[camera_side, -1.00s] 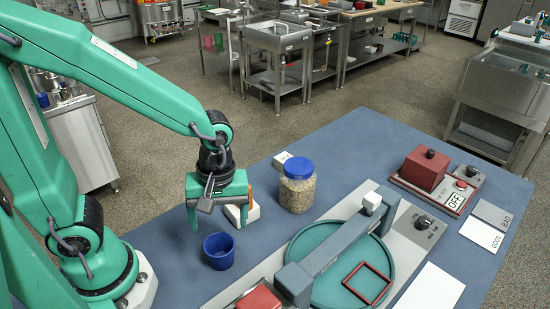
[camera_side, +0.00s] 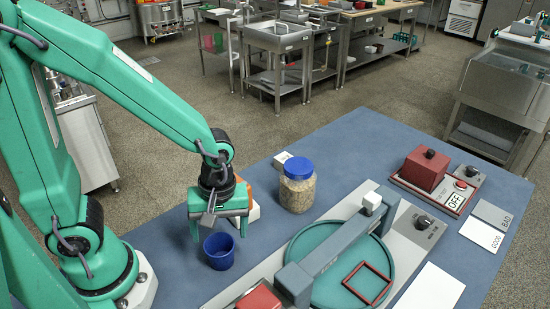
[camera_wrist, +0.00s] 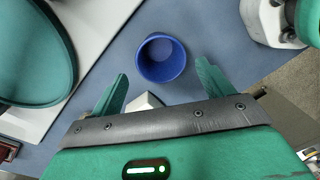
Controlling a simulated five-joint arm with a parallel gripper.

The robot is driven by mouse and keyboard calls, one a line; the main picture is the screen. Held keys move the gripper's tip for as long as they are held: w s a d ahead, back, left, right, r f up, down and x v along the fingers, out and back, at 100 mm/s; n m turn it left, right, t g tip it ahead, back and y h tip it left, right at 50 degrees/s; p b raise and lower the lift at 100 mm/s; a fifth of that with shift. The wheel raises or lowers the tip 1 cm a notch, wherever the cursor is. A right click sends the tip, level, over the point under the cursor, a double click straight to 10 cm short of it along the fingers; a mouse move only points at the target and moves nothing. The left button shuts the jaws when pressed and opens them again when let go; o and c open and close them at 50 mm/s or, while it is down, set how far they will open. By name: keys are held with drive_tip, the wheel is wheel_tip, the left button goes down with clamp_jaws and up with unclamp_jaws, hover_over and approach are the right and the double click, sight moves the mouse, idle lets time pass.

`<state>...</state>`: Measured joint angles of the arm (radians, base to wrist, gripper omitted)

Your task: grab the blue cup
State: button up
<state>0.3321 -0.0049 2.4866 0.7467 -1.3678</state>
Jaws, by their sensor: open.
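The blue cup (camera_side: 219,252) stands upright on the blue table, in front of my gripper in the side view. It looks empty in the wrist view (camera_wrist: 161,58), where its open mouth shows. My gripper (camera_side: 219,236) is open above and just behind the cup, fingers pointing down. In the wrist view the two green fingertips (camera_wrist: 162,72) are spread wide, with the cup lying ahead between their lines. Nothing is held.
A jar with a blue lid (camera_side: 298,187) stands to the right. The grey machine with a round teal plate (camera_side: 345,285) lies in front right. A white-and-orange block (camera_side: 252,212) sits behind the gripper. Bare table lies between the cup and the machine.

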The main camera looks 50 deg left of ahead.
sight(219, 244)
drive_tip(key=shift+s+a+f, duration=0.1)
drive_tip(key=shift+s+f, duration=0.05)
drive_tip(key=shift+f, duration=1.05)
drive_tip(key=shift+s+a+f, duration=0.1)
drive_tip(key=shift+f, duration=1.05)
drive_tip(key=c, duration=1)
